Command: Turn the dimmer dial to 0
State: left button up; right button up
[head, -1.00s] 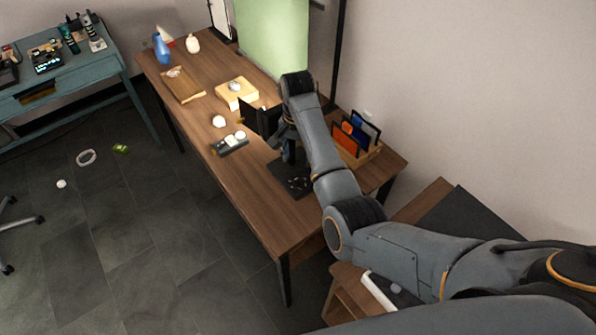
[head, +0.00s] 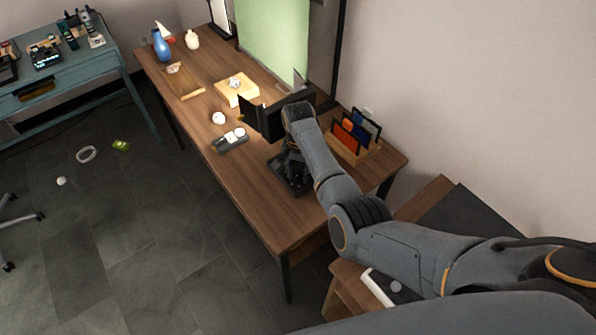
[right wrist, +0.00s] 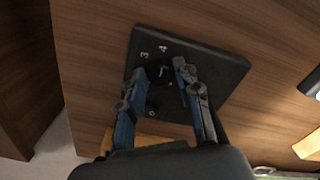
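The dimmer is a dark square panel (head: 277,172) lying on the wooden table, partly hidden under my right gripper in the head view. In the right wrist view its black panel (right wrist: 222,72) shows pale numerals, with 3 and 4 readable. A small round black dial (right wrist: 158,71) with a pale mark sits on it. My right gripper (right wrist: 160,70) is open, with one fingertip on each side of the dial. A gap shows on both sides, though contact is hard to judge. The dial's exact setting is too small to read. My left gripper is not in view.
A wooden holder (head: 352,152) with coloured upright pieces stands right of the panel. A dark upright screen-like object (head: 266,117) stands behind. The table's front end (head: 283,232) is clear.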

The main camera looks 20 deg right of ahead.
grip_shut()
